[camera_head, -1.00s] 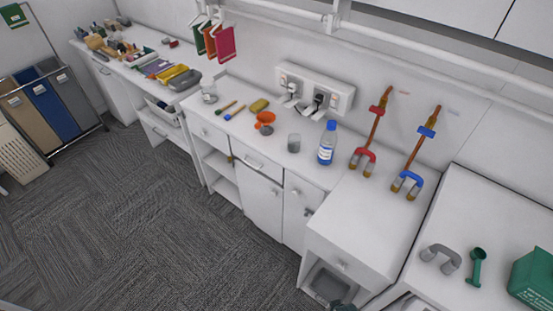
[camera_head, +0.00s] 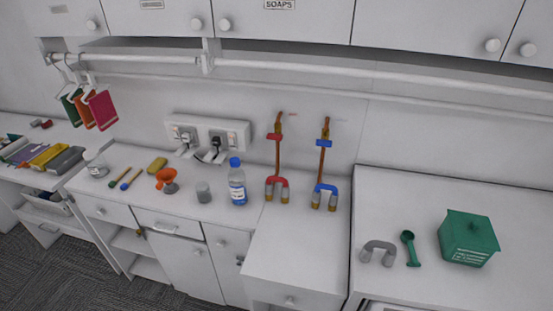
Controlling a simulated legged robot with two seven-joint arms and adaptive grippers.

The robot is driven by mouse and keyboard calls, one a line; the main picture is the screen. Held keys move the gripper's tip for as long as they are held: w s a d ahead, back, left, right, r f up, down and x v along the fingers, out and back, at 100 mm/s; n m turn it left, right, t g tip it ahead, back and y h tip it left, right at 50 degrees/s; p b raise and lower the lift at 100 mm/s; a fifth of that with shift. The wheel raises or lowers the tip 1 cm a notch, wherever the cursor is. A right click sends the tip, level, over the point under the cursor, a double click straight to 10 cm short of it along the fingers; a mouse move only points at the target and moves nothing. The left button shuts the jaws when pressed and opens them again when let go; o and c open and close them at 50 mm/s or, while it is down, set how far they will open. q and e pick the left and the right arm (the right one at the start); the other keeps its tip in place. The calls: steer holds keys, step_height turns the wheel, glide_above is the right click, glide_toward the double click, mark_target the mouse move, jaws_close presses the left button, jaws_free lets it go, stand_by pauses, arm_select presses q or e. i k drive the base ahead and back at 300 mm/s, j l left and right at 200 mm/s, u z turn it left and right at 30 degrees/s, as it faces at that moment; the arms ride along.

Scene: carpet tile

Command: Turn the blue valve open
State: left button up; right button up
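The blue valve (camera_head: 325,189) is on a copper pipe that rises along the wall above the white counter, right of centre. It has a blue U-shaped part low down and a small blue piece (camera_head: 325,138) higher on the pipe. A matching red valve (camera_head: 277,185) is on a second copper pipe just to its left. I cannot tell how far the blue valve is turned. Neither of my grippers shows in the head view.
A blue-capped bottle (camera_head: 237,185), a grey cup (camera_head: 203,192) and an orange funnel (camera_head: 167,180) stand left of the valves. A grey U-shaped piece (camera_head: 379,251), a green scoop (camera_head: 410,250) and a green box (camera_head: 468,238) are on the right counter. Cabinets hang above.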

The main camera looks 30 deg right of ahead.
mark_target(323, 143)
steer(key=z, duration=1.3)
steer(key=k+z, duration=0.4)
steer(key=i, duration=0.1)
